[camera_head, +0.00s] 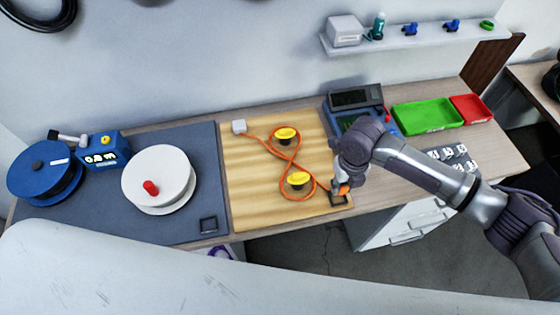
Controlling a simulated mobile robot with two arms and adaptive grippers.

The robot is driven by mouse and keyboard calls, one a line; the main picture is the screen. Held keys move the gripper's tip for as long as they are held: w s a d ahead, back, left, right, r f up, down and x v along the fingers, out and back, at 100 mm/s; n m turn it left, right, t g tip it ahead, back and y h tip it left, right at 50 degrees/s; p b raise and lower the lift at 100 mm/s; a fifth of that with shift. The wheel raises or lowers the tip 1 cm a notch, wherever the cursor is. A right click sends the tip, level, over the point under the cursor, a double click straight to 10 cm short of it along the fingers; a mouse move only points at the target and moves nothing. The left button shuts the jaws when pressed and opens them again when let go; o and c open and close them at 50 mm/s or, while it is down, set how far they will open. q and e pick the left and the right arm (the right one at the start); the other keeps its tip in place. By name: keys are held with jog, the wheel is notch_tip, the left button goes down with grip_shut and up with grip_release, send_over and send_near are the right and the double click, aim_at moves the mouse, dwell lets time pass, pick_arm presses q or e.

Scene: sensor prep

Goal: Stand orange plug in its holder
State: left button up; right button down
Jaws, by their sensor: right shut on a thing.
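The orange plug (343,190) is at the end of an orange cable, near the front right corner of the wooden board (253,203). My right gripper (342,184) points down and is shut on the plug, covering much of it. A small dark holder (339,201) sits on the board right below the plug. I cannot tell whether the plug is in the holder or just above it. My left gripper is not in view.
The orange cable (302,160) winds around two yellow-topped pegs (298,180) from a white box (239,127). A blue mat with reels lies left. A dark device (356,98), green tray (428,115) and red tray (471,108) stand right. A shelf (420,38) hangs above.

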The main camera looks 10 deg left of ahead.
dwell(0.4)
jog(key=shift+f+b, duration=0.9)
jog(key=shift+f, duration=0.5)
jog(key=shift+f, duration=0.65)
jog(key=c, duration=0.8)
grip_release()
jog(key=shift+r, duration=0.1)
notch_tip(320, 180, up, 8)
jog(key=p, duration=0.6)
jog(key=shift+p, duration=0.3)
